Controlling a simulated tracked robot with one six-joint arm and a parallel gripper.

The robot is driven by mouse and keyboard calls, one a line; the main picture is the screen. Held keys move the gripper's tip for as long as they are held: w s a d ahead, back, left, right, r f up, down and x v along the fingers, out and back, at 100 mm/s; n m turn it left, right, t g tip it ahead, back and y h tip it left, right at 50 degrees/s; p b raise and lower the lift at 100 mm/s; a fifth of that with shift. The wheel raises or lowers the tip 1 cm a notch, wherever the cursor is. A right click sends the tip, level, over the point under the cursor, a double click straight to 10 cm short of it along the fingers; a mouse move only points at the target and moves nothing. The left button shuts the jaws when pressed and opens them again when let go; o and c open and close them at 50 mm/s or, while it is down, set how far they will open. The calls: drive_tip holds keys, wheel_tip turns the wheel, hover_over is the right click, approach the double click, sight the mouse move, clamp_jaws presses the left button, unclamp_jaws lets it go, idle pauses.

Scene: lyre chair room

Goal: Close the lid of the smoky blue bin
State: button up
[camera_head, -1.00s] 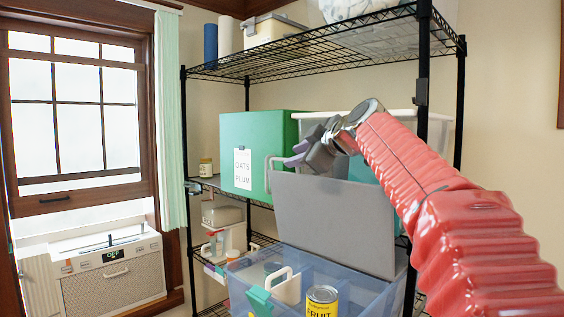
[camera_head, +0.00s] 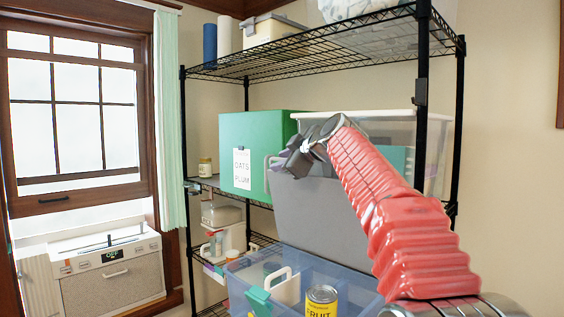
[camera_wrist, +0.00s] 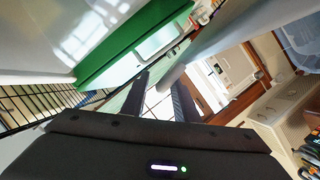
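The smoky blue bin (camera_head: 345,270) is a clear bluish box at the bottom centre of the head view. Its grey lid (camera_head: 325,215) stands raised, nearly upright, at the bin's back. My gripper (camera_head: 284,160) is at the lid's top edge, near its upper left corner. In the wrist view my two dark fingers (camera_wrist: 160,92) are apart, with a pale grey edge showing between them; I cannot tell whether they touch it. My red-sleeved arm covers the right part of the lid and the bin's right side.
The bin holds a yellow can (camera_head: 321,300) and a white-handled caddy (camera_head: 283,290). Behind the lid, a green box (camera_head: 245,135) and a clear tub (camera_head: 400,130) stand on a black wire rack (camera_head: 423,60). A white heater-like unit (camera_head: 110,275) stands at left.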

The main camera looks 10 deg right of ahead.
drive_tip(key=shift+c, duration=0.6)
clamp_jaws()
idle(0.7)
